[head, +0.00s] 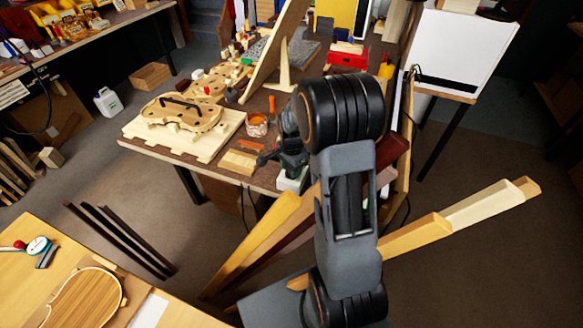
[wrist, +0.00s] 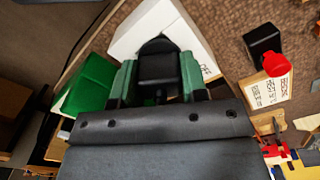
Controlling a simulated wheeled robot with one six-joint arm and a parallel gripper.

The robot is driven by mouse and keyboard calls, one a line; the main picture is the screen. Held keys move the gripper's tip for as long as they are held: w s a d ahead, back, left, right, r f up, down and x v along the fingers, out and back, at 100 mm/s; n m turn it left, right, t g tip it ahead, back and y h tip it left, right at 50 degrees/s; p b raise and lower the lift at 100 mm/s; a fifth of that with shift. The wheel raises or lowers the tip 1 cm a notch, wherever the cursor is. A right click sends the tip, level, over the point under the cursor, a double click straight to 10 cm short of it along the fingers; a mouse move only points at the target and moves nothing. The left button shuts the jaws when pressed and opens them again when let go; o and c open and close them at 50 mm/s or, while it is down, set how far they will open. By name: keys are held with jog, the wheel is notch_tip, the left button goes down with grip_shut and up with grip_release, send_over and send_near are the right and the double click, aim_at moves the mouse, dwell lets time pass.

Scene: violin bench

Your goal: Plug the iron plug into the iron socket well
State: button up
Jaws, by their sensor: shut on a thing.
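The iron plug (wrist: 158,70) is a black block between the green fingers of my gripper (wrist: 159,85) in the wrist view. My gripper is shut on it. A white box (wrist: 145,32) lies just beyond the plug, with small dark lettering by the right finger. I take it to be the socket unit; it also shows in the head view (head: 291,181) at the bench's front corner, below my gripper (head: 289,160). No socket well opening is visible; the plug and fingers cover part of the box. I cannot tell whether the plug touches the box.
A black item with a red end (wrist: 264,45) and a lettered wooden block (wrist: 268,90) lie to the right in the wrist view. A violin body (head: 180,113) lies on the bench left of my gripper. Long boards (head: 460,212) lean near my arm.

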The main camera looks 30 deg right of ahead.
jog(key=shift+f, duration=0.2)
jog(key=o, duration=1)
jog(key=shift+c, duration=0.2)
notch_tip(320, 180, up, 14)
jog(key=shift+p, duration=0.35)
